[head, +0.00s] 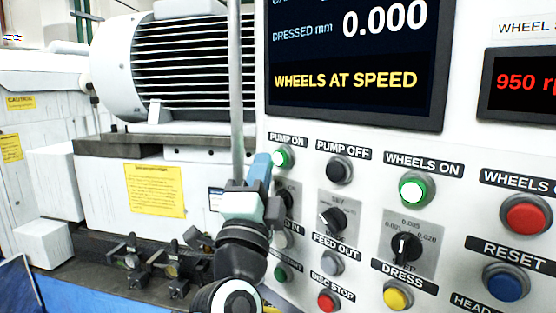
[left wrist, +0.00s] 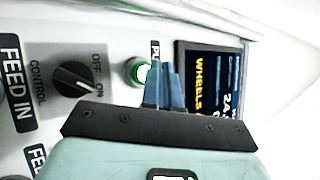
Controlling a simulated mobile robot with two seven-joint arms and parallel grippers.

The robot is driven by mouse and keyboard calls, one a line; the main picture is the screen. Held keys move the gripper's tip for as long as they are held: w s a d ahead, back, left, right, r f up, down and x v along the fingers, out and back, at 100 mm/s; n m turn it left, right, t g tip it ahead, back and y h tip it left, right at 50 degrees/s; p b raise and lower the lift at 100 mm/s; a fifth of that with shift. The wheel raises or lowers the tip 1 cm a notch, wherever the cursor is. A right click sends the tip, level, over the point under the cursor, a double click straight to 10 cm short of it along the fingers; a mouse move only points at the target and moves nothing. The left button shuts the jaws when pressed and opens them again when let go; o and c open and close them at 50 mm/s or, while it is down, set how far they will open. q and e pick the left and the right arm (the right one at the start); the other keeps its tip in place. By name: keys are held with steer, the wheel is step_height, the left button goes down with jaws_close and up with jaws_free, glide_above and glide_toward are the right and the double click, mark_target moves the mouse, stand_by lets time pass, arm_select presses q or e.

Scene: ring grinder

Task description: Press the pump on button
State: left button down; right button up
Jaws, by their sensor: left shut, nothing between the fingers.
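The pump on button (head: 281,157) is on the upper left of the control panel, under its PUMP ON label. Its face is bright white-green, like the wheels on button. My left gripper (head: 262,160) is shut and empty, with its blue fingers just left of the button. In the left wrist view the pump on button (left wrist: 138,73) shows beside the fingertips of my left gripper (left wrist: 164,68), which partly overlap its edge. I cannot tell whether they touch. My right gripper is not in view.
The pump off button (head: 339,169) and wheels on button (head: 416,190) are to the right. Rotary knobs (head: 404,246) and several smaller buttons lie below. A display (head: 350,80) reading WHEELS AT SPEED is above. A grey motor (head: 170,65) is behind at left.

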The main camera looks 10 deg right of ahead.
arm_select(q)
steer(key=shift+a, duration=0.1)
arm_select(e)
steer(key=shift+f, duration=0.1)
arm_select(q)
steer(key=shift+s+a+b, duration=0.35)
steer(key=shift+s+a, duration=0.4)
steer(key=shift+a, duration=0.2)
steer(key=shift+s+a+b, duration=0.3)
steer(key=shift+s+a, duration=0.45)
steer(key=shift+a, duration=0.15)
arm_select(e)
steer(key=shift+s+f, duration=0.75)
